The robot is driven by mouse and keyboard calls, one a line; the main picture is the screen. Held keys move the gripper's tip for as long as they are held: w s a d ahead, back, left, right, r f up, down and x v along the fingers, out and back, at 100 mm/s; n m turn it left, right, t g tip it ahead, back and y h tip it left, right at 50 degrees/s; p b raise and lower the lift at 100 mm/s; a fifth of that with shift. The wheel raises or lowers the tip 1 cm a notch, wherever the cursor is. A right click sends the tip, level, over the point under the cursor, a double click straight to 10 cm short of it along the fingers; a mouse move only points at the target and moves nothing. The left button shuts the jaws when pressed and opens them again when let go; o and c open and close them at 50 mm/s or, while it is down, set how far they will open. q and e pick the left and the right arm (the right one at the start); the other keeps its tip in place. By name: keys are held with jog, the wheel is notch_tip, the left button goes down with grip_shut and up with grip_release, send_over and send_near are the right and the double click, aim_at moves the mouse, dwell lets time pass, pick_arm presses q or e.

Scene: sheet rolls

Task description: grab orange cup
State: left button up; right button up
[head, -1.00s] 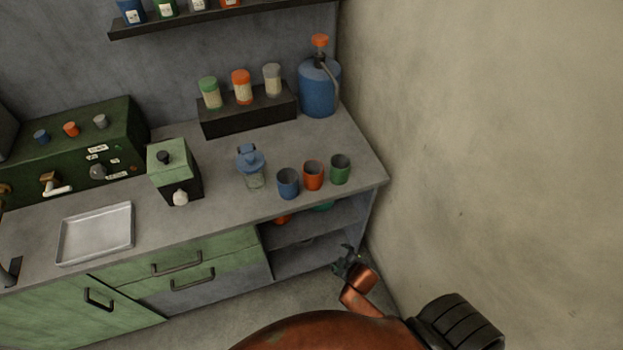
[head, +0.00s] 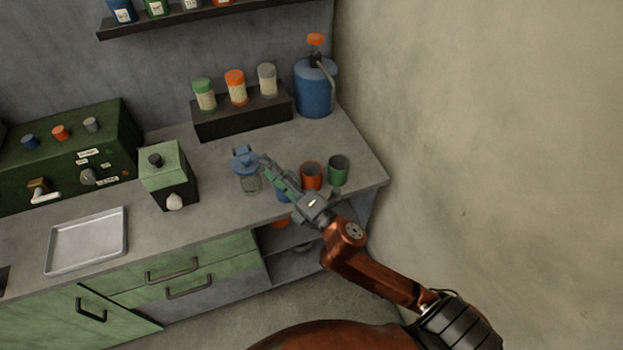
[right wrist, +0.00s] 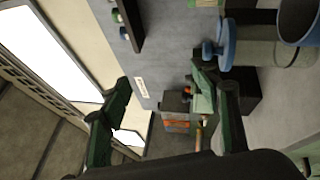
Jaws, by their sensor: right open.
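The orange cup (head: 312,173) stands upright on the counter between the green cup (head: 339,169) and the blue cup (head: 283,196), which is mostly hidden behind my right gripper. My right gripper (head: 268,166) is open and empty over the counter, to the left of the orange cup and apart from it, with its fingers toward the blue-lidded jar (head: 246,162). In the right wrist view the two fingers (right wrist: 162,82) are spread with nothing between them, and a blue cup (right wrist: 300,22) shows at the top right. The orange cup is not clear there. My left gripper is out of view.
The jar stands close to my right fingertips. A black rack (head: 243,117) with several shakers and a blue pump container (head: 315,88) stand behind. A wall bounds the counter on the right. A grinder-like box (head: 168,178) and a tray (head: 87,242) are at the left.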

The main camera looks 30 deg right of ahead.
jog(key=s+a+r+n+g+y, duration=0.3)
jog(key=a+n+g+y, duration=0.25)
jog(key=a+n, duration=0.5)
jog(key=s+a+r+n+g+y, duration=0.3)
jog(key=a+n+g+y, duration=0.35)
jog(key=n, duration=0.65)
jog(key=n+g+h, duration=0.4)
jog(key=n+h, duration=1.4)
jog(key=h, duration=0.2)
send_near(311, 168)
jog(key=f, duration=0.1)
jog(key=f+b, duration=0.1)
jog(key=f, duration=0.2)
jog(key=shift+w+d+f+b, duration=0.15)
jog(key=shift+d+f+b, duration=0.15)
jog(key=shift+f+b, duration=0.1)
jog(key=shift+r, duration=0.1)
